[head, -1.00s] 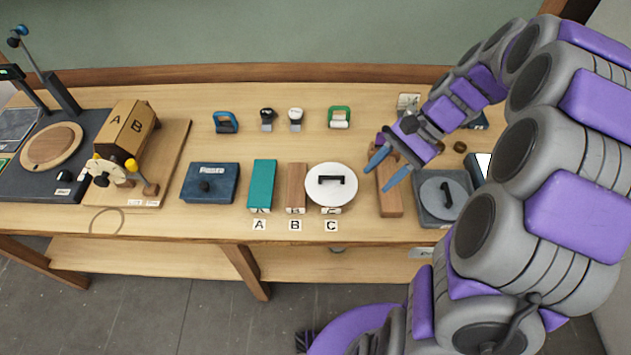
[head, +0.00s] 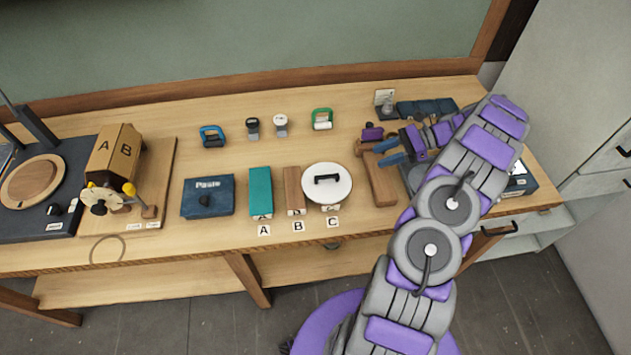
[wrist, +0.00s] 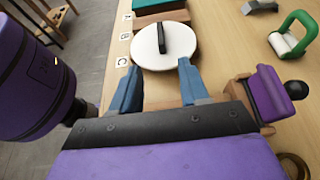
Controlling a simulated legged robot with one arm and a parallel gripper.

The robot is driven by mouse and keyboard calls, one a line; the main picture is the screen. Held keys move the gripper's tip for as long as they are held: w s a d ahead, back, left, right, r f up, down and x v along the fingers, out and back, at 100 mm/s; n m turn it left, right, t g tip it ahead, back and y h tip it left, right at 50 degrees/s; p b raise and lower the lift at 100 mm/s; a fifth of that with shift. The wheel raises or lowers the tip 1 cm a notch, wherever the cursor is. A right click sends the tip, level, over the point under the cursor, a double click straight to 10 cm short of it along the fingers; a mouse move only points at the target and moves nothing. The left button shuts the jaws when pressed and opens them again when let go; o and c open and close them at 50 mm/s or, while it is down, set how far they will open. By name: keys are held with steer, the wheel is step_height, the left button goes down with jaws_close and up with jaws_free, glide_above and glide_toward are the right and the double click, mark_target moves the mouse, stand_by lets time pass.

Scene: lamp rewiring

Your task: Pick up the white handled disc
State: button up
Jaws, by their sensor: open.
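The white handled disc (head: 315,186) is a round white plate with a black bar handle on top. It lies at the right end of the row of blocks, over the tag C. In the wrist view the disc (wrist: 178,48) is ahead of the fingertips, with its handle standing up. My gripper (head: 382,152) is to the right of the disc in the head view, apart from it. Its blue fingers are spread and empty in the wrist view (wrist: 160,78).
A teal block (head: 260,188) and a brown block (head: 294,188) stand left of the disc. A wooden piece (head: 382,185) lies right of it. A green-handled tool (head: 322,119) is behind it. A dark blue Paste box (head: 208,196) is further left.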

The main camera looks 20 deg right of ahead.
mark_target(332, 175)
steer(key=b+x, duration=0.2)
steer(key=x, duration=1)
steer(key=shift+a+f, duration=0.15)
steer(key=shift+f, duration=0.05)
steer(key=shift+f+b+x, duration=0.2)
steer(key=shift+b+x, duration=0.25)
steer(key=shift+x, duration=0.45)
steer(key=shift+f+b+x, duration=0.15)
steer(key=shift+b+x, duration=0.25)
steer(key=shift+x, duration=0.55)
steer(key=shift+w+a, duration=0.25)
steer(key=shift+a, duration=0.3)
steer(key=shift+d, duration=0.35)
steer(key=c, duration=0.8)
steer(key=shift+a, duration=0.1)
jaws_close()
